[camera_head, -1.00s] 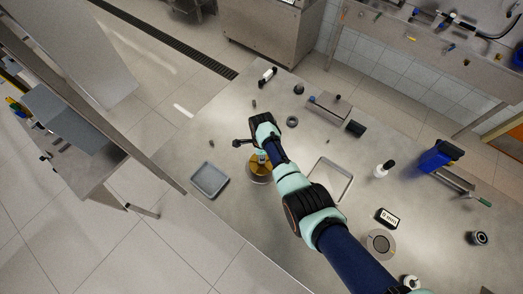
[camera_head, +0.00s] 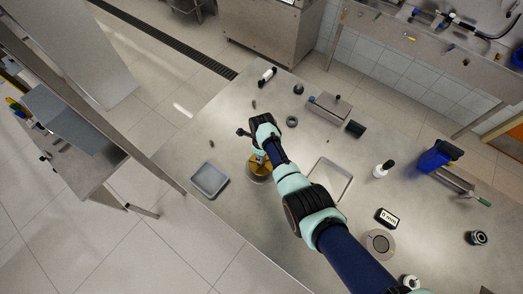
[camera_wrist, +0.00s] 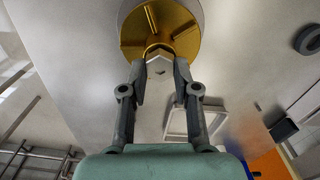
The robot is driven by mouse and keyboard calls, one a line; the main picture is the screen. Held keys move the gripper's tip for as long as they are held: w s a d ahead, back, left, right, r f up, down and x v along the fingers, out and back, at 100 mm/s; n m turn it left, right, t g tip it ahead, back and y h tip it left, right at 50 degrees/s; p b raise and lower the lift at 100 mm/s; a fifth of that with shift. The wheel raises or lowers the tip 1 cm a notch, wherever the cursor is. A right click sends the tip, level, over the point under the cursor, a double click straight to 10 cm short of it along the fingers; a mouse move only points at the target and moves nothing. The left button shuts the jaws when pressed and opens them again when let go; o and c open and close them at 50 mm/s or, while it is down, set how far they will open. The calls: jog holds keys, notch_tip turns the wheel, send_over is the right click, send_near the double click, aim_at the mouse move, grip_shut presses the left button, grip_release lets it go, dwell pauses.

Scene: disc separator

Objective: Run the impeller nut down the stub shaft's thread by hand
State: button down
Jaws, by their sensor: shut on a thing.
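The brass-coloured impeller (camera_wrist: 160,22) shows at the top of the wrist view, a round disc with raised vanes. It also shows in the head view (camera_head: 257,168), partly hidden under my arm. My gripper (camera_wrist: 159,68) has its two fingers closed on a small grey faceted piece, the impeller nut (camera_wrist: 159,67), at the impeller's middle. In the head view my gripper (camera_head: 261,152) is over the impeller. The stub shaft and its thread are hidden, so how far down the nut sits cannot be told.
A grey tray (camera_head: 209,181) lies left of the impeller, and a shallow pale tray (camera_head: 346,184) right of my arm. A dark ring (camera_head: 292,121), a lidded metal box (camera_head: 329,107) and a black block (camera_head: 355,128) stand behind. The table front left is clear.

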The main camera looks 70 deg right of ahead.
jog(key=m, duration=0.3)
jog(key=shift+r, duration=0.1)
jog(key=m, duration=0.3)
jog(key=c, duration=0.8)
grip_release()
jog(key=shift+o, duration=0.2)
